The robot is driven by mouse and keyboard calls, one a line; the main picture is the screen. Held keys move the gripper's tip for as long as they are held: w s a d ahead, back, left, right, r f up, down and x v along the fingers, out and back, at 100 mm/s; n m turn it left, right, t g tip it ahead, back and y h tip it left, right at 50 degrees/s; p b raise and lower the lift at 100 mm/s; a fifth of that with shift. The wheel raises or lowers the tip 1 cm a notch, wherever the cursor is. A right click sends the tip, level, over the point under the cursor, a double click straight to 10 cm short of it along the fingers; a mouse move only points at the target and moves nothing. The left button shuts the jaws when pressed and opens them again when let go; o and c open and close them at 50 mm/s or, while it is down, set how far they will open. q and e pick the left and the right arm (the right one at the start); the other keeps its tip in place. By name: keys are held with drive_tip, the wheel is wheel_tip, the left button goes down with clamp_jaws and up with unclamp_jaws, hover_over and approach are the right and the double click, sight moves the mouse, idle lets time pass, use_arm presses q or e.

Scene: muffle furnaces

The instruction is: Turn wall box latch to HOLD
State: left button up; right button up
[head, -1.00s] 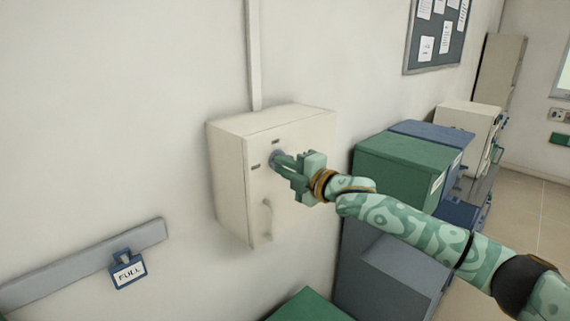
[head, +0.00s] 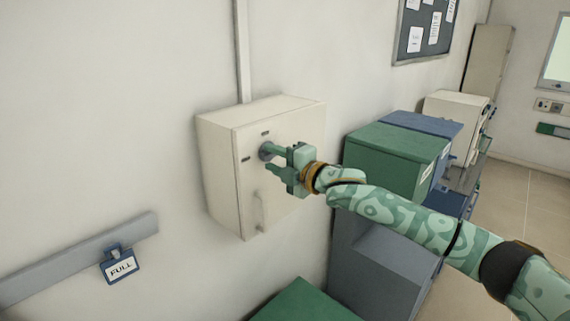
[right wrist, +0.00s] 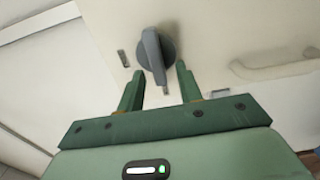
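The cream wall box (head: 222,165) hangs on the wall in the head view. Its grey round latch (head: 266,150) is on the front face, partly hidden by my gripper; the right wrist view shows it (right wrist: 154,52) with its lever end pointing down in that picture, toward a small mark plate (right wrist: 166,89). Another plate (right wrist: 123,58) is left of the latch; no lettering is readable. My right gripper (head: 273,160) is open at the latch. In the right wrist view its fingertips (right wrist: 158,80) lie either side of the lever end, with visible gaps. My left gripper is out of view.
The box's door handle (head: 260,211) is below the latch. A green-topped cabinet (head: 395,150) and blue unit (head: 425,128) stand right of the box, near my right arm. A rail (head: 85,262) with a "FULL" tag (head: 120,267) is at lower left.

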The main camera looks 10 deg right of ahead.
drive_tip(key=b+v, duration=0.3)
drive_tip(key=v, duration=1.3)
